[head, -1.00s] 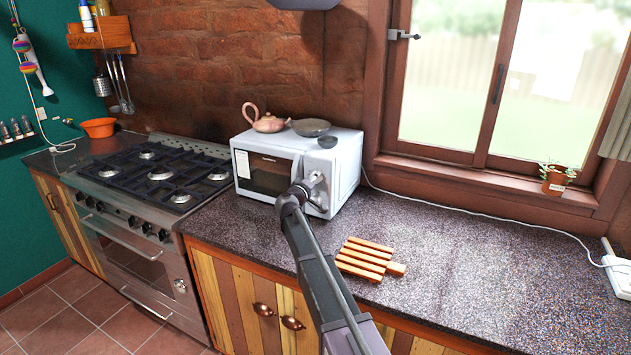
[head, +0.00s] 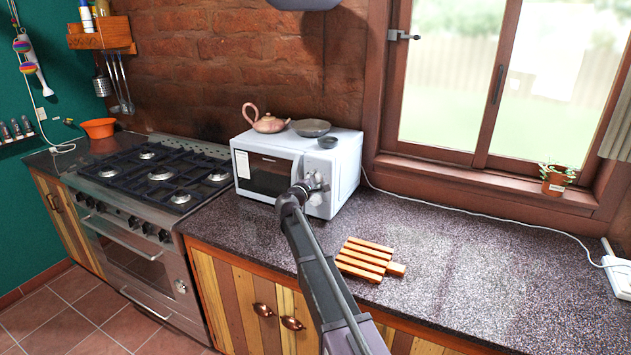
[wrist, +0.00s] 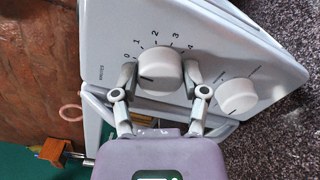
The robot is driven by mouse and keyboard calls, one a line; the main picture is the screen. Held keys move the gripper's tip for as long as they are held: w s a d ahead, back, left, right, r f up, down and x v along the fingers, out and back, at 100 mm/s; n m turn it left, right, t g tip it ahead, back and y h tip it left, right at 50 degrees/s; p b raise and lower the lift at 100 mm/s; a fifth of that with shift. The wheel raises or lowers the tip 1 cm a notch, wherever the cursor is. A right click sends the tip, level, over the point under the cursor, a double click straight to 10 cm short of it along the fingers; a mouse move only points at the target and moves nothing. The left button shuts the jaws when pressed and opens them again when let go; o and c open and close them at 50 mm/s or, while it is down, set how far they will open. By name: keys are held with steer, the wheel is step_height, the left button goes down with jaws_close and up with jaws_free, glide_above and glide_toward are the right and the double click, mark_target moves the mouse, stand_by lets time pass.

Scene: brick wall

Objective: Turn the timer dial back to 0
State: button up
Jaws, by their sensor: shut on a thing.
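The white microwave (head: 345,170) stands on the counter with its door at the left and its controls at the right. In the wrist view, the timer dial (wrist: 160,66) is a round white knob beside a printed scale with 0 at the left and higher numbers to the right. A small dark mark shows low on the left part of the knob; its exact reading is unclear. My gripper (wrist: 160,78) is shut on the timer dial, one finger on each side. In the head view, my gripper (head: 314,184) is at the control panel and hides part of it.
A second white knob (wrist: 237,95) sits close to my right finger. A pink teapot (head: 268,123), a grey bowl (head: 311,128) and a small dark cup (head: 327,142) stand on the microwave.

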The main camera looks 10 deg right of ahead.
steer(key=shift+s+d+n, duration=0.1)
steer(key=shift+n, duration=1.2)
steer(key=o, duration=1.1)
steer(key=shift+o, duration=0.2)
steer(key=v, duration=1.2)
